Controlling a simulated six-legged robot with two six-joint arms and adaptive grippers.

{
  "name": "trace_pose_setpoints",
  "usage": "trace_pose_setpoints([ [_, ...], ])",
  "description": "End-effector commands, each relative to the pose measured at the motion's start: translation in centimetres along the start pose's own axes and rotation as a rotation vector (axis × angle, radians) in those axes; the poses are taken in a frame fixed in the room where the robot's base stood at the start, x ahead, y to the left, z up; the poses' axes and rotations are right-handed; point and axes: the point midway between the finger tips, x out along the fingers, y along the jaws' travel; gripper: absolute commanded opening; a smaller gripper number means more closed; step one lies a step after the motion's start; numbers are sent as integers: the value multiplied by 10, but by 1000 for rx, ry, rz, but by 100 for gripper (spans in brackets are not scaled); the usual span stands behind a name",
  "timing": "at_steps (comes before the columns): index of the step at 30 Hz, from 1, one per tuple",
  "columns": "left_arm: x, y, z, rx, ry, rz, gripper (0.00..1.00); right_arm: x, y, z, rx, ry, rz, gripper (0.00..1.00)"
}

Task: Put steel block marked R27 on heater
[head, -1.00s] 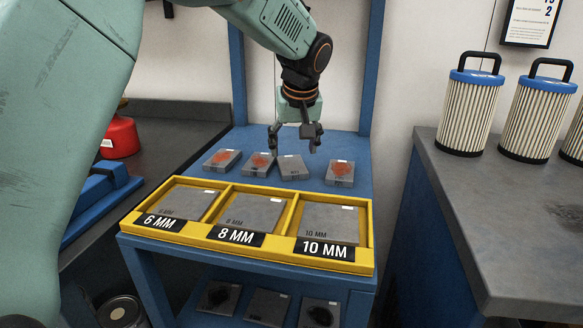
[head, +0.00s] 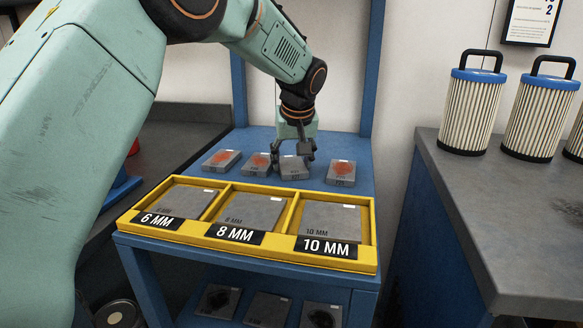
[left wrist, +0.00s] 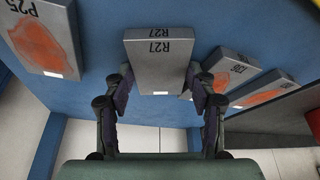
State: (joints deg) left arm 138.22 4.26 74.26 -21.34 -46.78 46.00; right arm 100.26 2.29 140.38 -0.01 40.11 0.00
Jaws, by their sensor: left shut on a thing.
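The steel block marked R27 (left wrist: 160,75) is plain grey and lies between my left gripper's fingers in the left wrist view. In the head view the R27 block (head: 294,169) is third from the left in a row on the blue shelf. My left gripper (head: 292,158) points down over it, shut on its sides. The block appears still at shelf level; I cannot tell whether it touches the shelf. My right gripper is out of view. I see no heater.
Blocks with orange patches flank it: one at right (head: 341,173), marked P25 in the wrist view (left wrist: 40,40), and two at left (head: 257,164). A yellow tray (head: 363,262) with 6, 8 and 10 MM plates is in front. Filters (head: 470,110) stand on the right counter.

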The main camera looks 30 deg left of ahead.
Motion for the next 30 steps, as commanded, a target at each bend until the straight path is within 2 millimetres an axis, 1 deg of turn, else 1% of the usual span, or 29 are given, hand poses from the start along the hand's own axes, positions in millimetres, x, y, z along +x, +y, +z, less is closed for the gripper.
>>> trace_pose_setpoints([
  [1,0,0,0,0,1,0,36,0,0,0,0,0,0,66],
  [2,0,0,0,0,1,0,33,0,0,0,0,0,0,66],
  [12,0,0,0,0,1,0,4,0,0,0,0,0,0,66],
  [14,0,0,0,0,1,0,0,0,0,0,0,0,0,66],
  [24,-4,1,-3,0,6,3,0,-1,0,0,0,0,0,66],
  [26,-9,1,-5,-1,7,3,0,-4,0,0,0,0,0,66],
  [30,-31,1,-14,-2,8,5,0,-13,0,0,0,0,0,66],
])
